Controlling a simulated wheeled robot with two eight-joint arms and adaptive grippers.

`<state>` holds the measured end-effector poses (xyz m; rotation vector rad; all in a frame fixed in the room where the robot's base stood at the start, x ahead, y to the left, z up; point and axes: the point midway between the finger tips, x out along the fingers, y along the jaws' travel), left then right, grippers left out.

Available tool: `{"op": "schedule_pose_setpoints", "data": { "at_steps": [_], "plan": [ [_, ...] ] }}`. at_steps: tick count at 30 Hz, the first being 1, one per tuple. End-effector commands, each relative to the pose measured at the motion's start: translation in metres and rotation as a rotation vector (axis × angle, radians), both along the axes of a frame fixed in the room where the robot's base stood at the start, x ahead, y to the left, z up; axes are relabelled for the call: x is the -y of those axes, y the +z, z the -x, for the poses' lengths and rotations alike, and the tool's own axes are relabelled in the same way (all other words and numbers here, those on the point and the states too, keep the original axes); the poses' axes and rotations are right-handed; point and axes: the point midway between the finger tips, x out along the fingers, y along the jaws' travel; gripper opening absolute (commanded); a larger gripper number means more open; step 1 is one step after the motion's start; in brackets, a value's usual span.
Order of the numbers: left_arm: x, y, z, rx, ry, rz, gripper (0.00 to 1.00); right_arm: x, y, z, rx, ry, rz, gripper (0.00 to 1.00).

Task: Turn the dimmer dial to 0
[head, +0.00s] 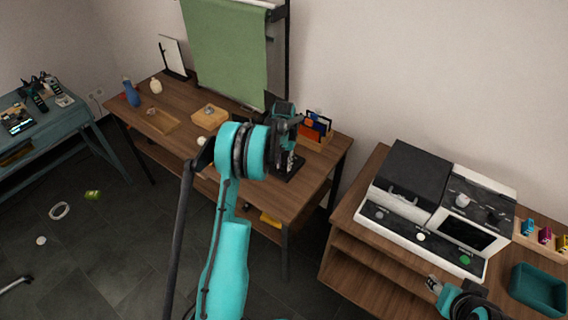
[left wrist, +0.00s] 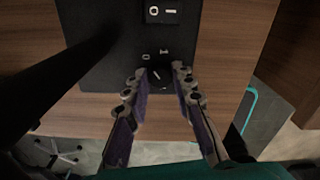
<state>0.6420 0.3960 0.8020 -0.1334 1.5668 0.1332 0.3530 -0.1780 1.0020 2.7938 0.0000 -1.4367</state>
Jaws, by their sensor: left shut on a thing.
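The dimmer dial (left wrist: 156,78) is a small black knob low on a black panel (left wrist: 105,70) in the left wrist view. A white 0 mark shows above it to the left and another white mark above it to the right. The knob carries a short light line, too small to read surely. My left gripper (left wrist: 159,74) is shut on the dial, one finger on each side. In the head view my left arm hides the dial; a dark base (head: 290,166) shows on the wooden table (head: 240,155). My right gripper (head: 434,284) is at the lower right, its jaws unclear.
A rocker switch (left wrist: 162,11) sits above the dial on the same panel. A wooden tray (head: 210,117) and an organizer (head: 316,135) stand on the table. A white machine (head: 400,207) and a teal bin (head: 538,288) are on the right desk.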

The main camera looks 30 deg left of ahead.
Motion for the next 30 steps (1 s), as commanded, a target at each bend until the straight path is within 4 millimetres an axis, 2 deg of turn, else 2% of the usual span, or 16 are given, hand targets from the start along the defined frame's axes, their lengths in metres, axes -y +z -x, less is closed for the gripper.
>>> {"op": "schedule_pose_setpoints", "data": {
  "at_steps": [16,17,18,19,30],
  "plan": [
    [0.0000,0.0001,-0.0004,0.001,0.023,0.000,0.00,0.0000,0.0000,0.0000,0.000,0.000,0.000,0.40],
    [0.0000,0.0001,-0.0004,0.001,0.022,0.000,0.32,0.0000,0.0000,0.0000,0.000,0.000,0.000,0.40],
    [-0.0001,0.0001,-0.0004,0.001,0.022,0.000,0.43,0.0000,0.0000,0.0000,0.000,0.000,0.000,0.40],
    [-0.0001,0.0001,-0.0004,0.001,0.022,0.000,0.45,0.0000,0.0000,0.0000,0.000,0.000,0.000,0.40],
    [-0.0001,0.0058,-0.0003,0.000,0.022,0.000,0.45,0.0000,0.0000,0.0000,0.000,0.000,0.000,0.40]
  ]
}}
